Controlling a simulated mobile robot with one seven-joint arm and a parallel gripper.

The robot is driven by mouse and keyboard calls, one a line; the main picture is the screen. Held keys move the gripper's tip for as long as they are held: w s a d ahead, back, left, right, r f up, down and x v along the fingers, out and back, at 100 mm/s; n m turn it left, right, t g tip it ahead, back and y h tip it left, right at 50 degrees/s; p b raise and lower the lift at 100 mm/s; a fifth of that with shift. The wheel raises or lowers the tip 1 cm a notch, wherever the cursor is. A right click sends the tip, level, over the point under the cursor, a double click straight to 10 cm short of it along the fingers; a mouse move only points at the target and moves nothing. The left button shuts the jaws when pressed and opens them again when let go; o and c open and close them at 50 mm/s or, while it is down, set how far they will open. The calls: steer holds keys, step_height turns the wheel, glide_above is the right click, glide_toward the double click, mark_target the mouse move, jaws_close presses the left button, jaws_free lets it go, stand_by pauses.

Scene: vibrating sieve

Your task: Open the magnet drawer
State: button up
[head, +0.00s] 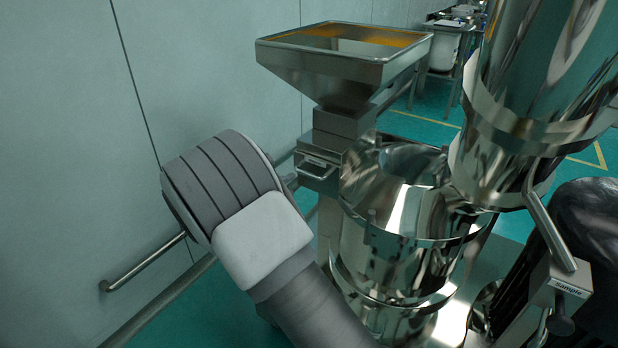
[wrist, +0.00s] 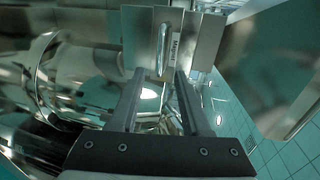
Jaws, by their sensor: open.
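The magnet drawer (head: 316,173) is a metal box front with a bar handle, set in the housing under the hopper. In the wrist view the drawer front (wrist: 184,42) bears a "Magnet" label, and its upright-looking handle (wrist: 164,48) shows just beyond my fingertips. My gripper (wrist: 160,74) is open, with its two fingers apart and the handle in line with the gap between them. Nothing is clearly held. In the head view my own arm hides most of the gripper, to the left of the drawer.
The hopper (head: 345,62) stands above the drawer. The shiny sieve drum (head: 405,235) is close below and to the right. A wall with a rail (head: 145,262) is at the left. A box marked "Sample" (head: 562,287) is at the lower right.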

mark_target(308, 175)
steer(key=b+x, duration=0.1)
steer(key=x, duration=0.9)
steer(key=shift+w+d+f+b, duration=0.1)
steer(key=shift+w+f+b, duration=0.05)
steer(key=shift+w+b, duration=0.25)
steer(key=shift+s, duration=0.1)
jaws_close()
stand_by(0.7)
